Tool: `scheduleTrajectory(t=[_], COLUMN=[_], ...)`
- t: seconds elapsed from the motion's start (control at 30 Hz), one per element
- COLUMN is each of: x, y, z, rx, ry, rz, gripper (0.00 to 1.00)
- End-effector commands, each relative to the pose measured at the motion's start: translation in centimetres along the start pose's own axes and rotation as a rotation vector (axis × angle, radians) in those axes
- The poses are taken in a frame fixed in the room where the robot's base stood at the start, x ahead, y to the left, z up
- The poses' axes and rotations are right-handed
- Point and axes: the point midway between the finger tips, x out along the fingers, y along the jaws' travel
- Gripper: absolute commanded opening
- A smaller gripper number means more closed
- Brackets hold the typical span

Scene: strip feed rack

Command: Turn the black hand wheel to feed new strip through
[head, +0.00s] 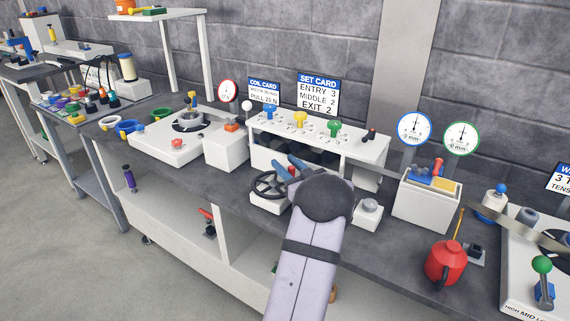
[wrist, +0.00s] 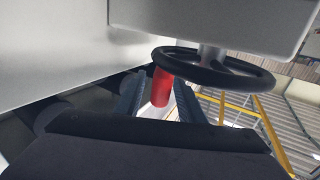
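The black hand wheel (head: 268,184) is on the front of the white feed rack (head: 347,146) in the head view, partly hidden by my arm. In the wrist view the wheel rim (wrist: 243,79) is at upper right, on a shaft from a pale housing. A red handle (wrist: 161,88) sticks out from the rim. My gripper (wrist: 158,90) has its two blue-grey fingers on either side of this handle, with a small gap at the left finger. It looks open around the handle. In the head view my gripper (head: 290,166) is just right of the wheel.
The rack top carries blue, yellow and green knobs (head: 300,120). A set card (head: 318,95) stands behind it. A white box with a grey button (head: 368,212) is right of my arm. A red oil can (head: 444,262) stands farther right on the dark bench.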

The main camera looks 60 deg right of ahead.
Motion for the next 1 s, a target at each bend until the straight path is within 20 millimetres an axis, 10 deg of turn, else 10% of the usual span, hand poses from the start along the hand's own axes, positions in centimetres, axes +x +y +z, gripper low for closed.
scheduleTrajectory(t=[0.5,1.0], x=[-6.2,-6.6], y=[0.1,0.0], z=[0.0,-0.1], rx=[-0.001,0.000], ry=[0.001,0.002], rz=[0.002,0.000], gripper=[0.36,0.36])
